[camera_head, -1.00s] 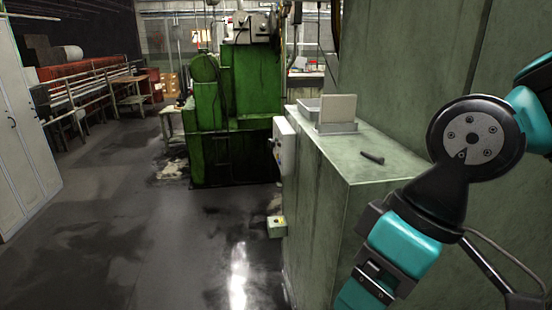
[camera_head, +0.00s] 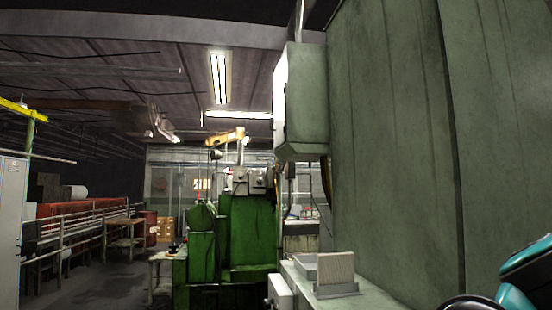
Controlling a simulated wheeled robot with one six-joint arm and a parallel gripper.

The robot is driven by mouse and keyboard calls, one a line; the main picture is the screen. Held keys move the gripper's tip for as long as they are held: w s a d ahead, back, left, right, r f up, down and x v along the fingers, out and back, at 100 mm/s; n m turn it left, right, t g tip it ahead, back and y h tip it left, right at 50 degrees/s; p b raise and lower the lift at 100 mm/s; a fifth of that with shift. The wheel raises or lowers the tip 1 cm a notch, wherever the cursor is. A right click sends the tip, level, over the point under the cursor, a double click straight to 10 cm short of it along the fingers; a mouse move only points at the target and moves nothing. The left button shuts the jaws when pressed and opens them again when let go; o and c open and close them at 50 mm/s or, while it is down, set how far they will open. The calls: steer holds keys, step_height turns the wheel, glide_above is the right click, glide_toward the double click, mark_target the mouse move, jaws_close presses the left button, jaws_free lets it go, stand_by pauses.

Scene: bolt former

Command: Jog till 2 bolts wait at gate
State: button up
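No bolts and no gate can be made out in the head view. The pale green machine housing (camera_head: 410,130) fills the right side. A white box (camera_head: 279,292) on the side of its lower ledge shows only in part at the bottom edge; no buttons can be made out on it. A grey tray with an upright plate (camera_head: 336,270) sits on the ledge. My gripper is not in view; only a bit of my teal and black arm shows at the lower right corner.
A grey-green box (camera_head: 302,100) hangs high beside the housing. A dark green machine (camera_head: 248,235) stands further back. A pale locker (camera_head: 12,215) is at the left edge, with red racks (camera_head: 85,222) behind. The floor between is mostly cut off below.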

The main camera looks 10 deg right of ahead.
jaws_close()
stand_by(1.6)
